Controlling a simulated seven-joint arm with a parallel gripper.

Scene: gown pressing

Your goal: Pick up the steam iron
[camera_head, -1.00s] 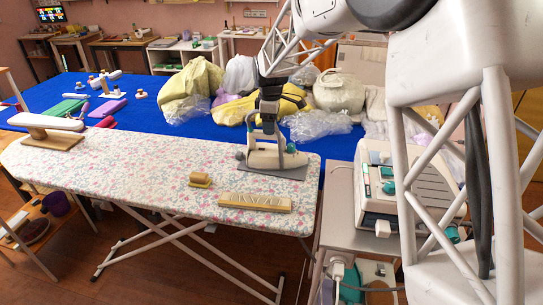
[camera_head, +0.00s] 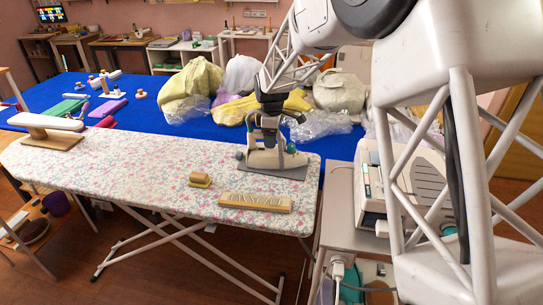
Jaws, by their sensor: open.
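The steam iron (camera_head: 262,160) is cream-coloured with teal and grey parts. It sits on a grey rest plate (camera_head: 290,170) at the right end of the floral ironing board (camera_head: 140,180). My gripper (camera_head: 269,140) is dark and comes down from above, right at the iron's handle. Its fingers are open around or beside the handle; I cannot tell exactly which. The gripper covers part of the handle and the top of the iron.
A wooden block (camera_head: 200,180) and a long wooden clapper (camera_head: 255,202) lie in front of the iron. A small sleeve board (camera_head: 46,125) stands at the left. Plastic-wrapped garments (camera_head: 193,85) lie behind on the blue table (camera_head: 140,130). A steam station (camera_head: 372,190) stands at right.

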